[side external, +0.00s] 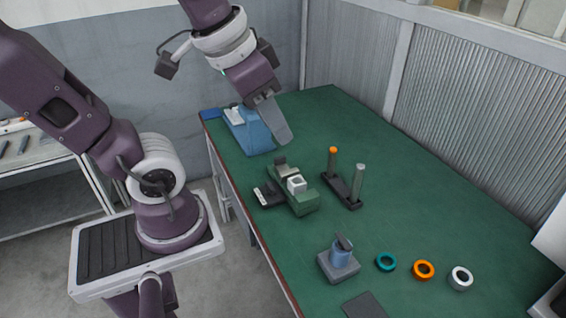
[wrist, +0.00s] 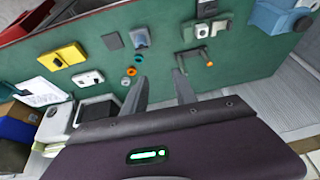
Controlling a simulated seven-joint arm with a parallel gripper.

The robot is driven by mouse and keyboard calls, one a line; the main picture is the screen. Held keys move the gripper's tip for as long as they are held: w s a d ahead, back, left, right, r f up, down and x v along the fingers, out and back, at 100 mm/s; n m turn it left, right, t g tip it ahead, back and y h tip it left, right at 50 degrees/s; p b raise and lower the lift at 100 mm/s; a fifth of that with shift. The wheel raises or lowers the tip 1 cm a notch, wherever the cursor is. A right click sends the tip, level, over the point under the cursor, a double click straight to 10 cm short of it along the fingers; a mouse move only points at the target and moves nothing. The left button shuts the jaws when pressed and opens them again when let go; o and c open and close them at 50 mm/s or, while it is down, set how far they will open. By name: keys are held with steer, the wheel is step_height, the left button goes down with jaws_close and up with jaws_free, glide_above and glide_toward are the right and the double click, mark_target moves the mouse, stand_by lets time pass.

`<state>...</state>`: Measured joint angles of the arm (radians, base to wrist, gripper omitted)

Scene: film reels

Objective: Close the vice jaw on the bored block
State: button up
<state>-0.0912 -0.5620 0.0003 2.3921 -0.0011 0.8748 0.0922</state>
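The green vice (side external: 304,203) stands on the bench. A white block (side external: 296,184) with a dark top opening sits on it, and the block also shows in the wrist view (wrist: 202,31). A dark upright piece (side external: 280,162), which looks like the jaw, stands at the vice's far end, seemingly with a gap to the block. My gripper (side external: 282,136) hangs above the bench, behind and above the vice, touching nothing. In the wrist view its two fingers (wrist: 158,80) are apart with nothing between them.
A two-post stand (side external: 342,190) is right of the vice. A blue bin (side external: 250,133) stands behind it. A dark plate with a white part (side external: 268,195) lies at its left. A grey-blue fixture (side external: 339,262) and teal (side external: 386,262), orange (side external: 424,270) and white (side external: 460,278) rings are in front.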

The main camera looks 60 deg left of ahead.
steer(key=w+a+f+g, duration=0.2)
steer(key=w+a+f, duration=0.1)
steer(key=w+a, duration=0.7)
steer(key=g, duration=0.3)
glide_above(280, 157)
step_height(280, 157, down, 24)
steer(key=shift+r, duration=0.2)
step_height(280, 157, down, 7)
steer(key=shift+f, duration=0.15)
jaws_close()
